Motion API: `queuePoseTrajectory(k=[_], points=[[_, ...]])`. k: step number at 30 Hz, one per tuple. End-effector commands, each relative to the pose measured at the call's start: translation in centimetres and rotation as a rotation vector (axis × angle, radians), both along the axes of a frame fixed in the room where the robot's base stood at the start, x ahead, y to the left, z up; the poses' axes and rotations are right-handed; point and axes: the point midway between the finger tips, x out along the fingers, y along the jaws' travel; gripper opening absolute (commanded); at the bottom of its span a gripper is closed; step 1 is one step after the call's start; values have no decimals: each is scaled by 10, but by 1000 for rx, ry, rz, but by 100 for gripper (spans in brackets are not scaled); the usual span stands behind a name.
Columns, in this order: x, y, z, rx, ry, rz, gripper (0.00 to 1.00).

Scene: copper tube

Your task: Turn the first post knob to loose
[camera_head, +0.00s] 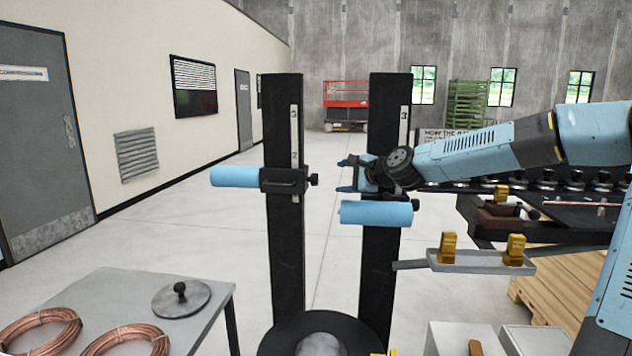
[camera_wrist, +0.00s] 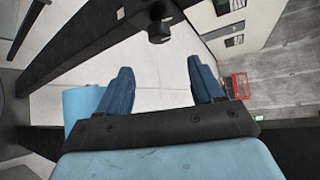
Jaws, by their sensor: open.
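Two black upright posts stand side by side in the head view, a left post (camera_head: 285,225) and a right post (camera_head: 378,262). The left post carries a clamp with a light blue roller (camera_head: 235,177) and a small black knob (camera_head: 314,180) on its right side. My gripper (camera_head: 342,175) is open and empty. It points left at that knob, with a gap between them. In the wrist view the knob (camera_wrist: 159,32) lies beyond the spread blue fingers (camera_wrist: 160,72), roughly centred. A second light blue roller (camera_head: 377,213) sits at the right post, just below my gripper.
A grey table (camera_head: 125,290) at lower left holds copper coils (camera_head: 38,330) and a round lid (camera_head: 181,298). A grey tray with brass pieces (camera_head: 480,262) is at right, beside a wooden pallet (camera_head: 580,285). A dark round base (camera_head: 285,335) is at the posts' foot.

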Motion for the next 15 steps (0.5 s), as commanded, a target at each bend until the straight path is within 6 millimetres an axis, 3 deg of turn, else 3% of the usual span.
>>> queuePoseTrajectory(k=[15], points=[[39,36,-15,-1,0,9,67]])
